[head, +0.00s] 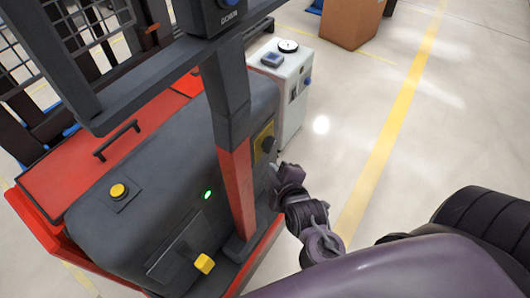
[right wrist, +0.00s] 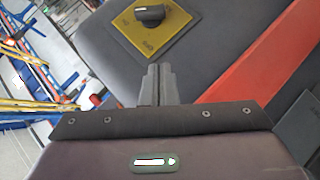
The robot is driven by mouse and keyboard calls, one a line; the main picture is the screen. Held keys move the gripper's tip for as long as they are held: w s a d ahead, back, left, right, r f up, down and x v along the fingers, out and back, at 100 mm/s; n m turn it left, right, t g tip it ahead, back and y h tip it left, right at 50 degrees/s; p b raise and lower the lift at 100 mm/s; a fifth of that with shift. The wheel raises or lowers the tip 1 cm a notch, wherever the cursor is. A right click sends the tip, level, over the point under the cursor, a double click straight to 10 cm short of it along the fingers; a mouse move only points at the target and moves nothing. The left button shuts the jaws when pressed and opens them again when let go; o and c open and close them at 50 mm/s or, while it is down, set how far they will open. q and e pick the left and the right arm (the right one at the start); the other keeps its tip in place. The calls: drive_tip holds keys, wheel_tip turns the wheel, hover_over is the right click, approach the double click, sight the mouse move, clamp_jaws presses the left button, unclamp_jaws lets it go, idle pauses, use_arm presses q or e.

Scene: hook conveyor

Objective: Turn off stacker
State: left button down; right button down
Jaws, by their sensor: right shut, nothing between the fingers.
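The stacker (head: 165,165) fills the left of the head view, with a dark grey body and red frame. Its black rotary switch knob (head: 268,144) sits on a yellow plate (head: 261,136) on the right side of the body. In the right wrist view the knob (right wrist: 150,13) is at the top centre on the yellow plate (right wrist: 140,40). A green light (head: 207,195) glows on the body. My right gripper (head: 272,170) is shut and empty, just short of the knob and apart from it; its fingertips (right wrist: 159,68) point at the plate. My left gripper is out of view.
A yellow button (head: 118,191) and a yellow lever (head: 204,264) are on the stacker. A red-and-grey post (head: 236,170) stands left of the switch. A white cabinet (head: 293,95) stands behind. A cardboard box (head: 350,22) is at the back. Floor at right is clear.

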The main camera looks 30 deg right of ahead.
approach(264, 148)
drive_tip(key=w, duration=0.1)
drive_tip(key=w+a, duration=0.2)
drive_tip(key=shift+w+b, duration=0.3)
drive_tip(key=shift+w, duration=0.1)
drive_tip(key=shift+w+d+f, duration=0.3)
drive_tip(key=shift+d+f, duration=0.35)
drive_tip(key=shift+d, duration=0.05)
drive_tip(key=shift+w+d+f, duration=0.35)
drive_tip(key=shift+d+f, duration=0.3)
